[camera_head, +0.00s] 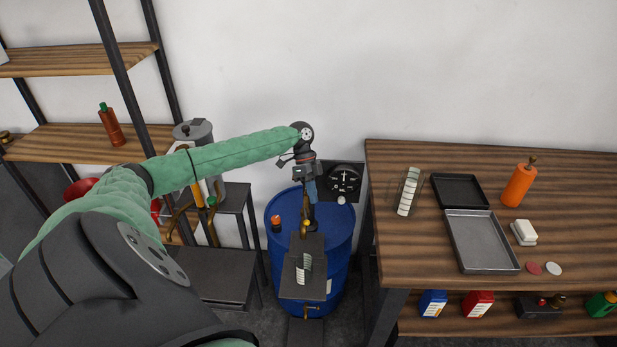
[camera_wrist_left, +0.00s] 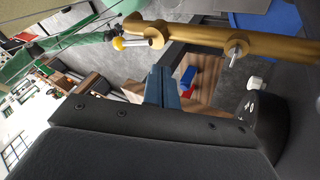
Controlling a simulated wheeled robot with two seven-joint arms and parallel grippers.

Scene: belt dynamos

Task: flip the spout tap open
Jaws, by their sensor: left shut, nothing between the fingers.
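My left gripper (camera_head: 311,222) points down over the drum, shut and empty. Its blue fingers (camera_wrist_left: 161,88) are close below the pipe in the wrist picture; I cannot tell whether they touch it. My right gripper is out of view.
A dark box (camera_head: 302,285) with a pale ribbed strip sits at the drum's front. An orange-capped bottle (camera_head: 277,224) stands on the drum. A wooden table (camera_head: 410,260) with trays is at the right; a shelf (camera_head: 70,147) and a dark stand (camera_head: 215,272) are at the left.

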